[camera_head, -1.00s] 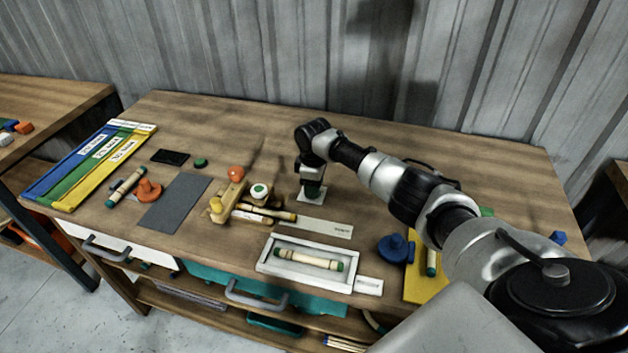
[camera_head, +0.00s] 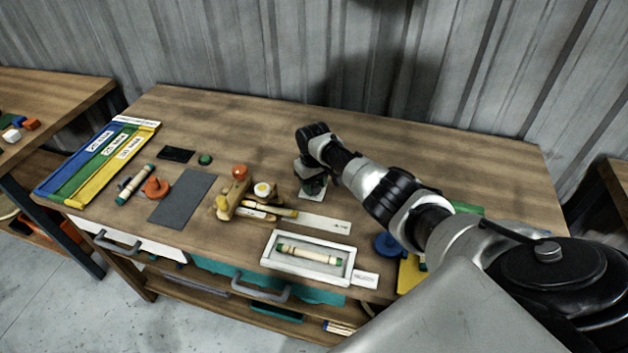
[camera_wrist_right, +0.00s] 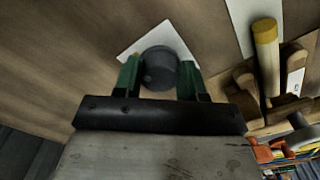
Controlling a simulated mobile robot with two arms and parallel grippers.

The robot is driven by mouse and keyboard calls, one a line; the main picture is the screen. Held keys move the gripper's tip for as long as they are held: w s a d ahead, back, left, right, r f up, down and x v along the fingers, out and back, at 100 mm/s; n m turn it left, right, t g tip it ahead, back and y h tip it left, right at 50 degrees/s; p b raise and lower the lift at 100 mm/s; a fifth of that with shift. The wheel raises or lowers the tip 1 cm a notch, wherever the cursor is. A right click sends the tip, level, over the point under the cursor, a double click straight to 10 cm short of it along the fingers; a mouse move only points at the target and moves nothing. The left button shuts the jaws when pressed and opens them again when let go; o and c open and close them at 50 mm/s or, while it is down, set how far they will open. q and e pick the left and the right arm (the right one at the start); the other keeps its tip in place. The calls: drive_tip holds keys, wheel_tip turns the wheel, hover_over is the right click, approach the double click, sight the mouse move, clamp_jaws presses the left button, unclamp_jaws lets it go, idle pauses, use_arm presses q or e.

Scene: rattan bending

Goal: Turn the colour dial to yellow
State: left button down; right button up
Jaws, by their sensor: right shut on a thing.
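The dial is a dark grey round knob (camera_wrist_right: 160,68) on a white square plate (camera_wrist_right: 150,38), seen in the right wrist view. My right gripper (camera_wrist_right: 159,78) points down with its green-tipped fingers on either side of the knob, shut on it. In the head view my right gripper (camera_head: 313,184) stands over the white plate (camera_head: 311,194) at the middle of the table and mostly hides the knob. A small white round piece (camera_head: 263,189) with a yellowish top stands left of it. No dial markings are readable. My left gripper is not in view.
A wooden jig (camera_head: 233,200) with pale rods stands left of my gripper. A white tray (camera_head: 307,258) with a green-ended rod lies in front. A grey mat (camera_head: 183,198) and coloured strips (camera_head: 98,165) lie left. The table's back is clear.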

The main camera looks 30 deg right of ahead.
sight(313, 184)
drive_tip(key=shift+m, duration=0.3)
idle(0.4)
drive_tip(key=o, duration=0.9)
drive_tip(key=shift+o, duration=0.2)
drive_tip(key=shift+r, duration=0.15)
drive_tip(key=shift+w+r, duration=0.1)
drive_tip(key=shift+r, duration=0.25)
wheel_tip(313, 184, up, 10)
drive_tip(key=shift+f, duration=0.1)
